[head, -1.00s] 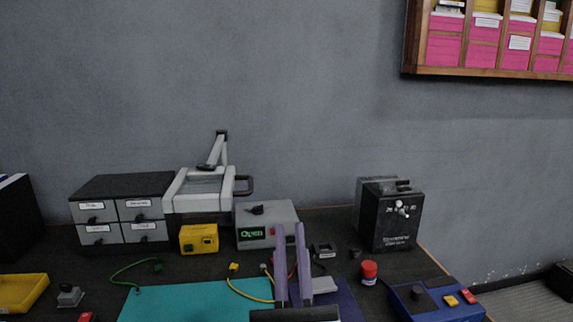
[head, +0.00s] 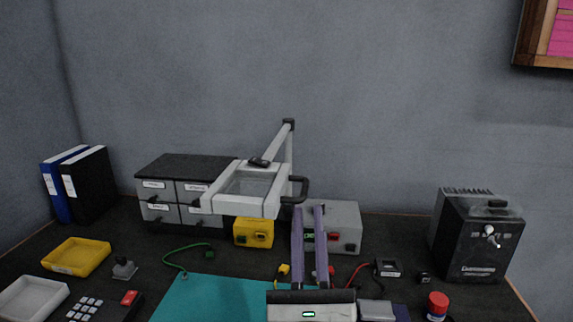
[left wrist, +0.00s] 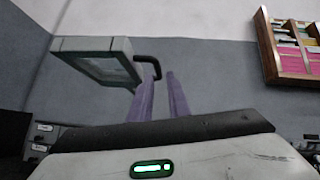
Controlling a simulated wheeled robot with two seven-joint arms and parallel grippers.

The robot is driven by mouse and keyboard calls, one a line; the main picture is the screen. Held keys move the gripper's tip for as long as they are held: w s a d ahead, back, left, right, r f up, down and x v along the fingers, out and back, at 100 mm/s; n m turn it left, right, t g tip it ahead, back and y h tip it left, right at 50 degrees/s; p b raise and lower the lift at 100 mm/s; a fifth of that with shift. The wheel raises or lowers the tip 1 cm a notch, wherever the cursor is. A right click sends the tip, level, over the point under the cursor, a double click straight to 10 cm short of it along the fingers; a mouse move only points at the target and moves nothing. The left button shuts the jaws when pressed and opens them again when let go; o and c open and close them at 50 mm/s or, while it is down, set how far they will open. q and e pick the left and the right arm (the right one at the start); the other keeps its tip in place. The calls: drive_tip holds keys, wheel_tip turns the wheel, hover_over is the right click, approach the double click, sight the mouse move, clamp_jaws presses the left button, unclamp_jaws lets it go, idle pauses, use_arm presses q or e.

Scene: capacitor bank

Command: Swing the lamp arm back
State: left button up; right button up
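The lamp has a white square frame head (head: 248,190) with a glass pane and a black handle (head: 300,187) on its right side. Its white jointed arm (head: 277,145) rises to a post behind. The head hangs above a yellow box in front of grey drawers. My left gripper (head: 310,208) has two purple fingers standing apart, just below and right of the handle in the head view. In the left wrist view the fingertips (left wrist: 160,76) are close to the handle (left wrist: 150,60), with the lamp head (left wrist: 98,62) to the left. Contact cannot be told. My right gripper is not in view.
A yellow box (head: 253,232) and a grey box (head: 345,226) stand under and beside the lamp. Grey drawers (head: 175,213) are behind left. A black unit (head: 478,238) stands at right. A teal mat (head: 210,300), yellow tray (head: 77,257) and loose cables lie in front.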

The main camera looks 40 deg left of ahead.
sight(305, 184)
use_arm(q)
drive_tip(key=p+x, duration=0.3)
drive_tip(key=x, duration=0.6)
drive_tip(key=shift+s+a+r, duration=0.15)
drive_tip(key=shift+a, duration=0.05)
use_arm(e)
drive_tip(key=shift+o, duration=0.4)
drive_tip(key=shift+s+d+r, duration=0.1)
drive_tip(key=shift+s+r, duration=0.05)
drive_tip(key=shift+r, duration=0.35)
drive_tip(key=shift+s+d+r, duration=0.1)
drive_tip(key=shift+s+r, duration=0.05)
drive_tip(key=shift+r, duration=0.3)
use_arm(q)
drive_tip(key=shift+w+a+r, duration=0.25)
drive_tip(key=shift+w+r, duration=0.05)
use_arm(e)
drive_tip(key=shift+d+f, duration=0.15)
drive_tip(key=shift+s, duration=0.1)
use_arm(q)
clamp_jaws()
